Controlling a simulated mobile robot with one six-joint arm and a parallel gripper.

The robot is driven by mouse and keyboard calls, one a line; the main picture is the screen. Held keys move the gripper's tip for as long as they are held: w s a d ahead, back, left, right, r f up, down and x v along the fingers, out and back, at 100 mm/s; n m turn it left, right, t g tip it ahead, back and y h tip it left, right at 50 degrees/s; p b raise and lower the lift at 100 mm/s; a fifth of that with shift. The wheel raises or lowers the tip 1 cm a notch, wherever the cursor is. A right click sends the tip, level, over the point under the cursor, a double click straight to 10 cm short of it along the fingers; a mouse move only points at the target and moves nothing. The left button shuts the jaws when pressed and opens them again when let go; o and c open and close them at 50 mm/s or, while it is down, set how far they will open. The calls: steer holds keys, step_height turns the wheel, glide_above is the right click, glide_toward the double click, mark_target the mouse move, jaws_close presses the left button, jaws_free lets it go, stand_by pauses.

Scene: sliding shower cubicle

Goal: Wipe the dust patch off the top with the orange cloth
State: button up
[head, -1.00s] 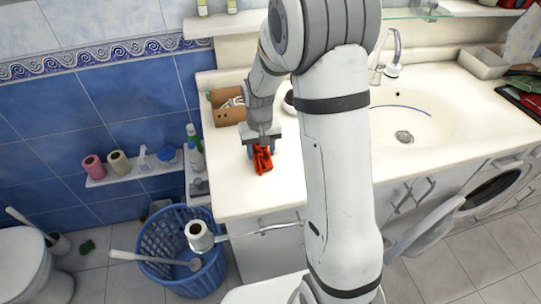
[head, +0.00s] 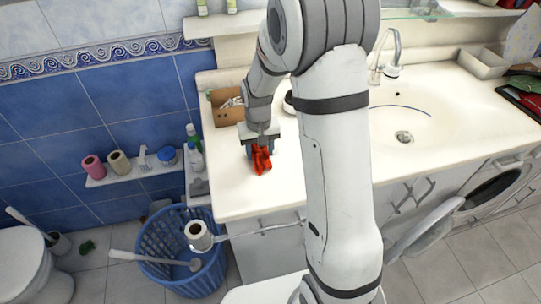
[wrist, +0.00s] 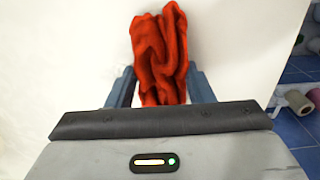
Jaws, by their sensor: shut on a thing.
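The orange cloth (head: 261,160) is bunched up at the white countertop (head: 235,199), left of the basin. It also fills the upper middle of the wrist view (wrist: 158,50). My gripper (head: 260,151) is shut on the cloth, with a blue-grey finger on each side of it in the wrist view (wrist: 160,88). The cloth hangs out past the fingertips and seems to be at the counter surface; I cannot tell if it presses on it. I cannot make out a dust patch; the cloth and my arm hide part of the top.
A brown box (head: 226,108) stands behind my gripper at the back left of the counter. The basin (head: 425,120) and tap (head: 390,58) are to the right, beyond my arm. A blue basket (head: 180,255) stands on the floor at left. The counter's front left is clear.

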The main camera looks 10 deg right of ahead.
mark_target(279, 155)
steer(key=shift+d, duration=1.05)
steer(key=shift+d, duration=1.3)
steer(key=shift+d, duration=0.95)
steer(key=shift+a, duration=0.35)
